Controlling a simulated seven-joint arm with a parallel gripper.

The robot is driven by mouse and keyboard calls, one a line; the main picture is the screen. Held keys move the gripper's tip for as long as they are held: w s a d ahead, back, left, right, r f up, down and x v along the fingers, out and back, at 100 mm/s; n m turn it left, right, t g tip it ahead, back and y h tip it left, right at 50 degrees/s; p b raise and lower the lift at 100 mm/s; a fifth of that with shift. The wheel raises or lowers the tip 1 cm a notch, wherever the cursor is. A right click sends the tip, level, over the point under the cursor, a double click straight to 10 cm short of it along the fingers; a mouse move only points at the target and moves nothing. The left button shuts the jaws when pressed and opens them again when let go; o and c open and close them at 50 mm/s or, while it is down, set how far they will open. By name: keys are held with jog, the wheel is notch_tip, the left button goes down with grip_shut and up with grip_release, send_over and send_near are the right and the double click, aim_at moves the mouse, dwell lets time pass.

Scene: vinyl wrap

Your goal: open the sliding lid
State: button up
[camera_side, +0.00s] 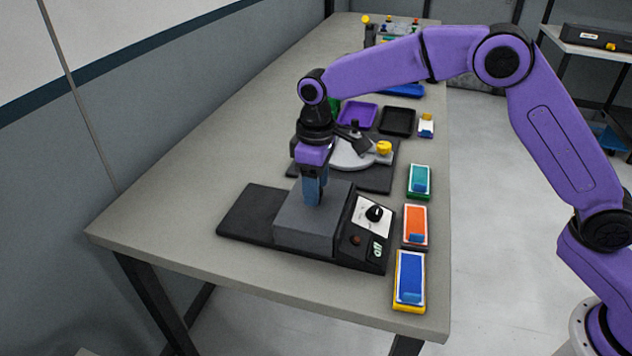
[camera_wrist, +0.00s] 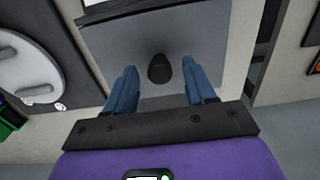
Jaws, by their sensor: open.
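The sliding lid (camera_side: 302,228) is the grey cover on a black-based device near the front of the table. In the wrist view, it is a flat grey panel (camera_wrist: 205,45) with a small black knob (camera_wrist: 159,70) standing on it. My gripper (camera_side: 313,198) points down over the lid in the side view, and its blue fingers hide the knob there. In the wrist view, my gripper (camera_wrist: 160,75) is open, with one finger on each side of the knob and visible gaps. Whether the fingertips touch the lid cannot be told.
The device's control panel (camera_side: 374,214) with a black dial is right of the lid. Blue (camera_side: 410,278), orange (camera_side: 415,226) and teal (camera_side: 419,180) boxes line the table's right edge. A round-plate device (camera_side: 352,153) stands behind. The table's left side is clear.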

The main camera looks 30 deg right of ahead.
grip_shut()
jog(key=w+a, duration=0.6)
dwell(0.5)
jog(key=shift+w+r, duration=0.1)
grip_release()
notch_tip(320, 180, up, 12)
dwell(0.7)
dwell(0.4)
